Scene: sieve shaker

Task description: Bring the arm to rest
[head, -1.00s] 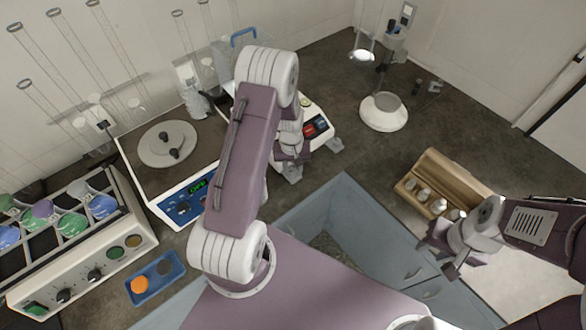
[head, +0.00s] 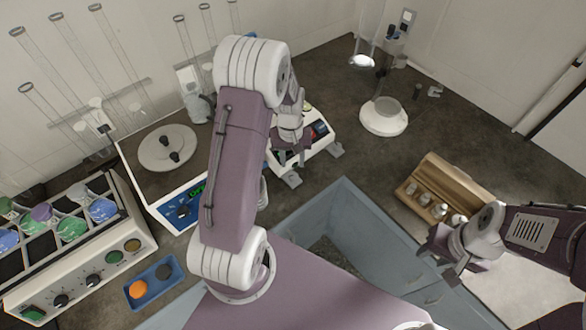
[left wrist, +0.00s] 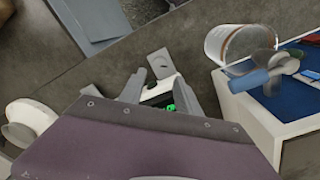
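My left arm rises in the middle of the head view and bends at its elbow. Its left gripper (head: 290,153) hangs over the bench beside a white device (head: 320,137) with a dark panel, partly hidden by the arm. In the left wrist view the left gripper's (left wrist: 168,95) grey fingers stand apart with nothing between them. A white part and a green display show behind them. My right gripper (head: 446,262) is at the right, in front of the wooden block; its fingers look apart and empty.
The wooden block (head: 446,182) holds several small metal pieces. A sieve shaker-like box (head: 167,148) with a round plate stands left of the arm. The dark bench between is partly free.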

